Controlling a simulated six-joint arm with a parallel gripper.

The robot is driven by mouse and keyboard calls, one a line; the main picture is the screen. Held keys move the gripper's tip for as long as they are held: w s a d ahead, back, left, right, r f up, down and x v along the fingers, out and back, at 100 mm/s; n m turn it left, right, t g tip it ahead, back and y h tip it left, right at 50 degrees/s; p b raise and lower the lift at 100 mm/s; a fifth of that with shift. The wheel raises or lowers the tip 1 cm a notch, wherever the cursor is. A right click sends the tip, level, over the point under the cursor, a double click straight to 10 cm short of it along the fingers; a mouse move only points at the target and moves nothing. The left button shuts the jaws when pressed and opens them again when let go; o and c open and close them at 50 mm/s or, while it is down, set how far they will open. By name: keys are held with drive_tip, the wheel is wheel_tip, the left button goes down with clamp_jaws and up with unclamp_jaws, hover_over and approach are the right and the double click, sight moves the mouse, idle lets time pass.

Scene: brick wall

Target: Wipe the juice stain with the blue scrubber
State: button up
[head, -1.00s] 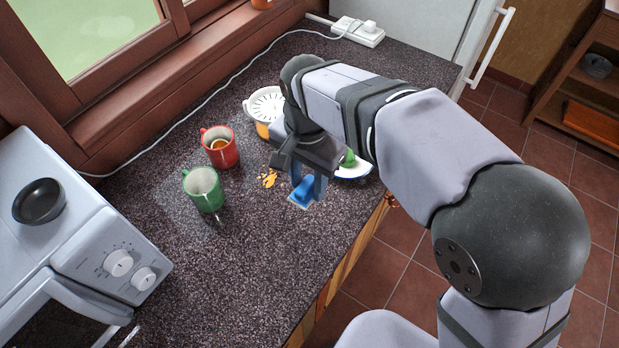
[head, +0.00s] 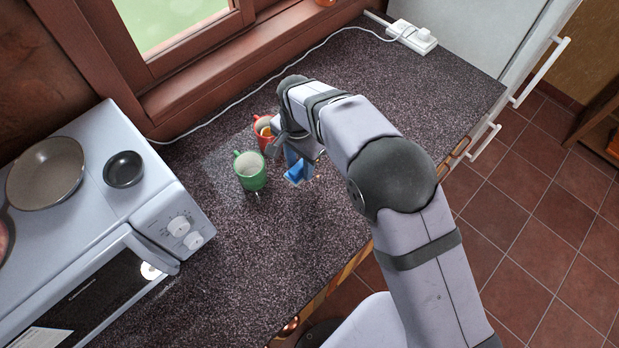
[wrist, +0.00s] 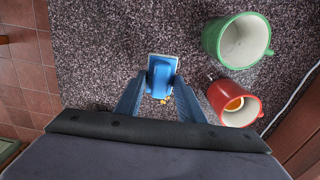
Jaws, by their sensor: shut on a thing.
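The blue scrubber (head: 297,173) is in my gripper (head: 295,165), low over the dark speckled counter. In the wrist view the scrubber (wrist: 161,76) sits between the two blue fingers of my gripper (wrist: 160,92), its pale base facing down. I cannot tell whether it touches the counter. A little of the orange-yellow juice stain (wrist: 167,99) shows at the scrubber's near edge in the wrist view; the rest is hidden under the scrubber and gripper.
A green mug (head: 251,172) stands left of my gripper, close by. A red mug (head: 263,130) with an orange drink stands behind, partly hidden by my arm. The counter's front-left area is clear.

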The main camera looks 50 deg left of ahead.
drive_tip(key=shift+w+a+r+m, duration=0.2)
drive_tip(key=shift+a+r, duration=0.1)
drive_tip(key=shift+a, duration=0.15)
drive_tip(key=shift+w+a+r+m, duration=0.15)
drive_tip(key=shift+a+r, duration=0.1)
drive_tip(key=shift+a, duration=0.2)
drive_tip(key=shift+f, duration=0.1)
